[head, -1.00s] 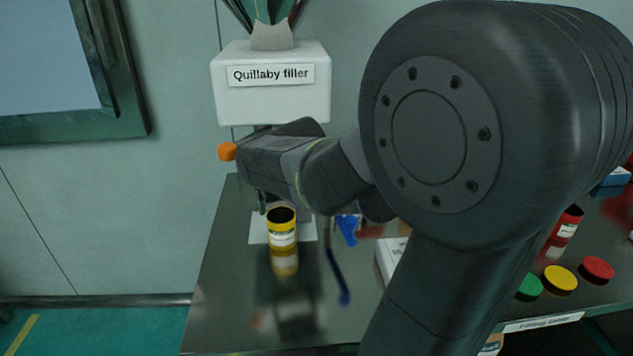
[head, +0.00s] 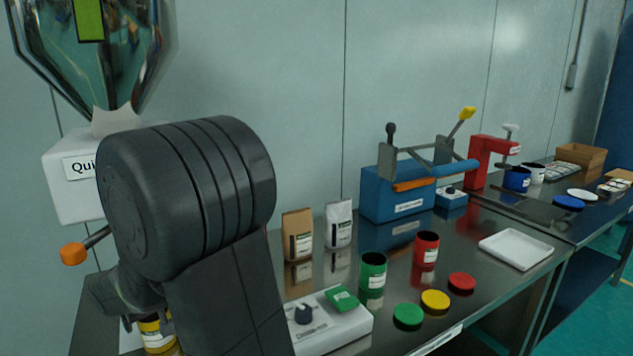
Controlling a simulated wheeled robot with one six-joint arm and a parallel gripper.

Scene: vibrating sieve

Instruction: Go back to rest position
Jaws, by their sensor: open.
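My arm fills the left of the head view, its large dark joint covering part of the scene. My gripper (head: 108,294) is a dark shape at the lower left, below the white Quillaby filler (head: 62,198). It is open; its fingertips are hard to make out and nothing shows held in it. The filler's orange knob (head: 74,254) sticks out above and left of it. A yellow container (head: 156,334) stands below, partly hidden behind my arm.
A white device (head: 332,326), green can (head: 372,273), red can (head: 427,250) and coloured lids (head: 436,300) stand right of my arm. Behind are two bags (head: 339,225) and a blue machine (head: 398,197). A white tray (head: 516,249) lies farther right. Bare tabletop lies between lids and tray.

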